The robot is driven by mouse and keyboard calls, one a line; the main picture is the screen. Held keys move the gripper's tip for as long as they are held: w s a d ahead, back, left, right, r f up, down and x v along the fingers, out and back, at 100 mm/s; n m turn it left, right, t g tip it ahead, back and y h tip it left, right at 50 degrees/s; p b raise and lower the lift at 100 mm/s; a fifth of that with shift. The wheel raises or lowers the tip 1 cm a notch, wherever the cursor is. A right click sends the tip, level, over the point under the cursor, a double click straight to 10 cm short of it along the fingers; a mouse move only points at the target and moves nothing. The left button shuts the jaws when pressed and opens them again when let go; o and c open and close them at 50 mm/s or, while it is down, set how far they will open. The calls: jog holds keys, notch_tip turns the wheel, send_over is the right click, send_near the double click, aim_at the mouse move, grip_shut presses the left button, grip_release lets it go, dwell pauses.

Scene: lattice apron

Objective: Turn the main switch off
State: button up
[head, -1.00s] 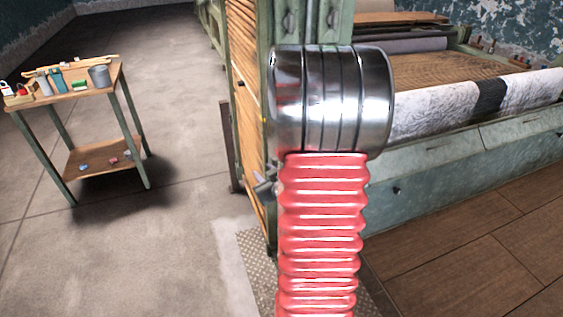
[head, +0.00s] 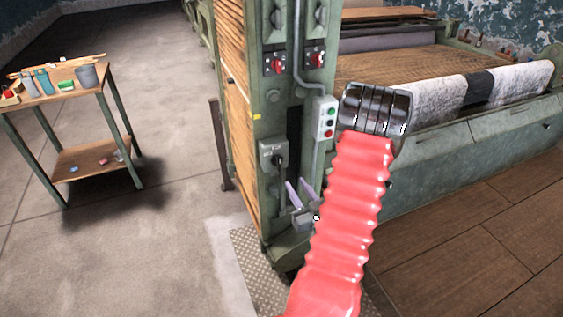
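The green machine post (head: 262,110) carries several controls. Two red rotary switches (head: 275,64) (head: 316,58) on grey plates sit side by side near its top. A grey box with a black rotary handle (head: 273,154) sits lower on the left. A pale box with green and red push buttons (head: 325,118) sits on the right. No label can be read, so I cannot tell which is the main switch. My gripper (head: 298,186) is in front of the lower post, just below and right of the grey box. Its two pale fingers stand apart with nothing visible between them.
My red ribbed arm covers the area right of the post. A loom bed with white and black cloth (head: 440,96) lies at the right. A small wooden table (head: 70,92) with tools stands at the left. The floor between is clear.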

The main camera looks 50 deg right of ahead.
aim_at(280, 160)
jog(key=shift+w+d, duration=0.1)
jog(key=shift+w, duration=0.05)
jog(key=x, duration=1.3)
jog(key=shift+w+d, duration=0.1)
jog(key=shift+w, duration=0.15)
jog(key=shift+r, duration=0.1)
grip_shut()
